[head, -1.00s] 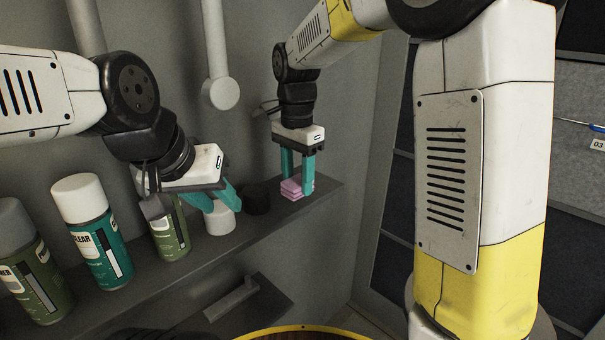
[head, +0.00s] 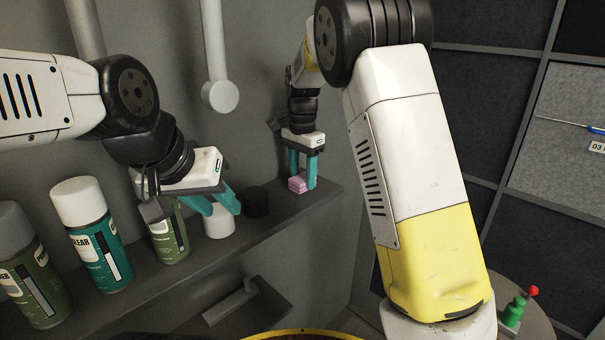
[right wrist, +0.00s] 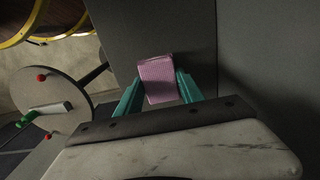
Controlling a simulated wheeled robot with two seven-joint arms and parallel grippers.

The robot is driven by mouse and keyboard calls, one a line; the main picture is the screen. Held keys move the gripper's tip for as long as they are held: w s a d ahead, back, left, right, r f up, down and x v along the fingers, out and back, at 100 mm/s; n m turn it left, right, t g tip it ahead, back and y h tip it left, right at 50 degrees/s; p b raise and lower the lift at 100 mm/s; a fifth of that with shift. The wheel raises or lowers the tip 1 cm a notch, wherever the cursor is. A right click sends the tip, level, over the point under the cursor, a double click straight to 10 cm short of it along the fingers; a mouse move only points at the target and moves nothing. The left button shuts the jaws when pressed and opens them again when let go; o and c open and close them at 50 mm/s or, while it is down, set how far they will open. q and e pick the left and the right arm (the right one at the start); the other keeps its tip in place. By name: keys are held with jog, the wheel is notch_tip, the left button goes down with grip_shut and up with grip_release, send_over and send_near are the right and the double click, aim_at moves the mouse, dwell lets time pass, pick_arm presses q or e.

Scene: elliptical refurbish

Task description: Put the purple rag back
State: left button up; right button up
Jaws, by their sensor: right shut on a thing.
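The purple rag (head: 298,184), a small pinkish folded block, is at the far right end of the dark grey shelf (head: 285,208). My right gripper (head: 302,185) reaches down over it with teal fingers, shut on the rag. The right wrist view shows the rag (right wrist: 158,80) between both fingers (right wrist: 157,88). I cannot tell whether its underside touches the shelf. My left gripper (head: 222,208) is open over the shelf, its fingertips by a white cylinder (head: 219,223).
Spray cans with a teal body (head: 100,245) and green bodies (head: 170,235) stand along the shelf at left. A black cylinder (head: 257,202) stands between the white one and the rag. A round table (right wrist: 45,98) with small tools shows in the right wrist view.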

jog(key=shift+f, duration=0.15)
jog(key=o, duration=1.2)
